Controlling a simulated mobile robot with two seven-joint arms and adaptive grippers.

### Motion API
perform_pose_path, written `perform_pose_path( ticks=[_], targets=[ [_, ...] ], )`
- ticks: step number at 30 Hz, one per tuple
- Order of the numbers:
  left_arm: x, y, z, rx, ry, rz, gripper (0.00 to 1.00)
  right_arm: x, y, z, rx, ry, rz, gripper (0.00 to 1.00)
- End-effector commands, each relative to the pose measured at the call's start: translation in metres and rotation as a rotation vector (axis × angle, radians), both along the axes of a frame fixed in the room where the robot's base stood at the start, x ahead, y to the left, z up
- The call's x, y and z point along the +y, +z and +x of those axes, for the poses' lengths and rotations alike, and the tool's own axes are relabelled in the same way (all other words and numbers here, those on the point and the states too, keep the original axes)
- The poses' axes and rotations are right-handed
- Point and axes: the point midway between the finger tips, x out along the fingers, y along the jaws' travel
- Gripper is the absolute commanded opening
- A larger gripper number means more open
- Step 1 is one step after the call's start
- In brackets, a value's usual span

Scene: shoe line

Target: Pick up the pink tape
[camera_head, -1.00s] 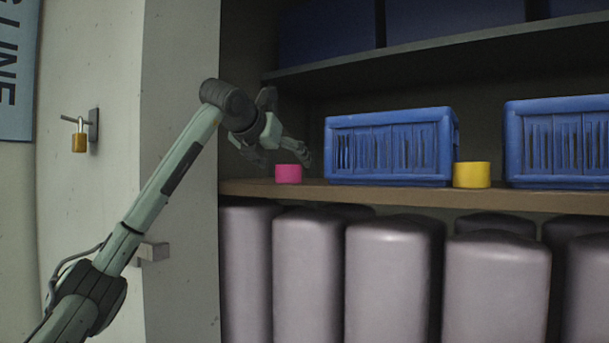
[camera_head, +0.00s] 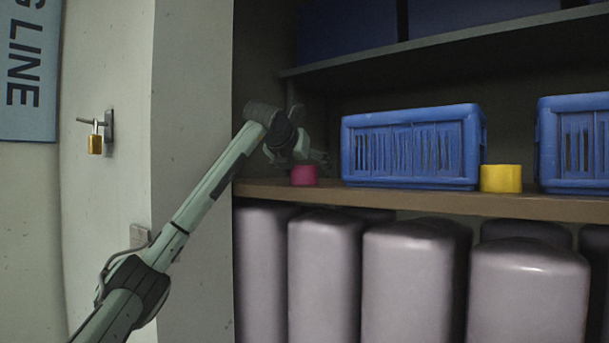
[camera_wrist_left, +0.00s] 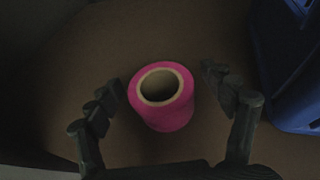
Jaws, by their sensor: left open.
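The pink tape (camera_head: 304,175) stands upright on the shelf, left of the nearer blue crate. In the left wrist view the pink tape (camera_wrist_left: 162,115) shows its open core, with a pale inner ring. My left gripper (camera_head: 307,160) is right at the tape, over it in the head view. In the left wrist view my left gripper (camera_wrist_left: 163,82) is open, with one finger on each side of the tape and a gap on both sides. My right gripper is in neither view.
The blue crate (camera_head: 412,148) stands close to the right of the tape. A yellow tape roll (camera_head: 500,178) and another blue crate (camera_head: 577,145) are farther right on the shelf (camera_head: 420,200). An upper shelf (camera_head: 440,42) hangs above. A wall panel (camera_head: 190,120) is at the left.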

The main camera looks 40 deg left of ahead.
Motion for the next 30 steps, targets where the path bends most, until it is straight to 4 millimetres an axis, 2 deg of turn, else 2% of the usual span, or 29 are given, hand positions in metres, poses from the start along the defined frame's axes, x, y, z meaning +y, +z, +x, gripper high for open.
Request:
perform_pose_path(
  ticks=[3, 17, 25, 30],
  targets=[
    [0.000, 0.000, 0.000, 0.000, 0.000, 0.000, 0.82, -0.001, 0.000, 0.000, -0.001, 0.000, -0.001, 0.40],
    [0.000, 0.000, -0.001, -0.001, 0.000, 0.000, 0.26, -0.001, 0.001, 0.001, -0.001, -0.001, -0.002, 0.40],
    [0.000, 0.003, -0.001, -0.001, 0.000, 0.000, 0.26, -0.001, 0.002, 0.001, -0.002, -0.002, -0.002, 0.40],
    [-0.001, 0.017, -0.001, -0.004, 0.000, -0.001, 0.26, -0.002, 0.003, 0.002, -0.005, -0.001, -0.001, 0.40]
  ],
)
